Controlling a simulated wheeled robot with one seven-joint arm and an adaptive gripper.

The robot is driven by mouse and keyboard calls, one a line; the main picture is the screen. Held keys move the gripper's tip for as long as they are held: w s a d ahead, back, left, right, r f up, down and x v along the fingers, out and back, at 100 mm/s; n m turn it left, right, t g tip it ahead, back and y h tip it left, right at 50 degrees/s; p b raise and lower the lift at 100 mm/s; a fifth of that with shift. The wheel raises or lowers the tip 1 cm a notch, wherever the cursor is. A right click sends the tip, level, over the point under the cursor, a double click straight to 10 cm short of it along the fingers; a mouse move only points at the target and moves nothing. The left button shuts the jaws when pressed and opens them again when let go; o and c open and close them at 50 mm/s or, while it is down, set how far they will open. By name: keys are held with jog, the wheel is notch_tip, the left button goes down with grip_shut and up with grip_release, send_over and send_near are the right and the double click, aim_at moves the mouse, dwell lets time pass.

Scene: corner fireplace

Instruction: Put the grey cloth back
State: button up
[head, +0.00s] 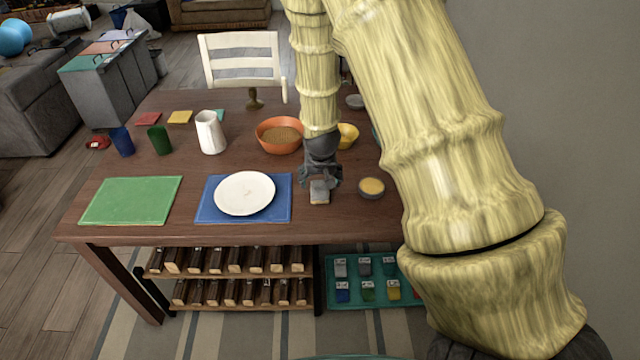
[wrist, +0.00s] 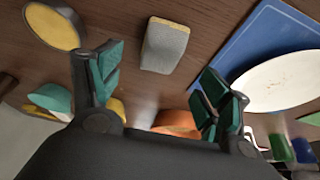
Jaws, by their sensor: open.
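A small grey piece with a pale tan edge (head: 319,194) lies on the table, right of the blue mat. It may be the folded grey cloth; it looks thick and block-like in the wrist view (wrist: 165,46). My gripper (head: 320,178) is low over the table, just behind this piece. In the wrist view, my gripper (wrist: 160,82) has its green-padded fingers spread wide with nothing between them. The grey piece lies beyond the fingertips, roughly centred between them, and looks apart from them.
A grey dish with yellow contents (head: 372,187) stands close right of the piece. A white plate (head: 244,193) sits on the blue mat (head: 213,213) to the left. An orange bowl (head: 280,136) is behind. A teal tray (head: 345,304) with several small labelled items is below the table.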

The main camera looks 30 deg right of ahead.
jog(key=shift+b+v, duration=0.3)
jog(key=shift+v, duration=2.4)
jog(key=shift+s+f, duration=0.1)
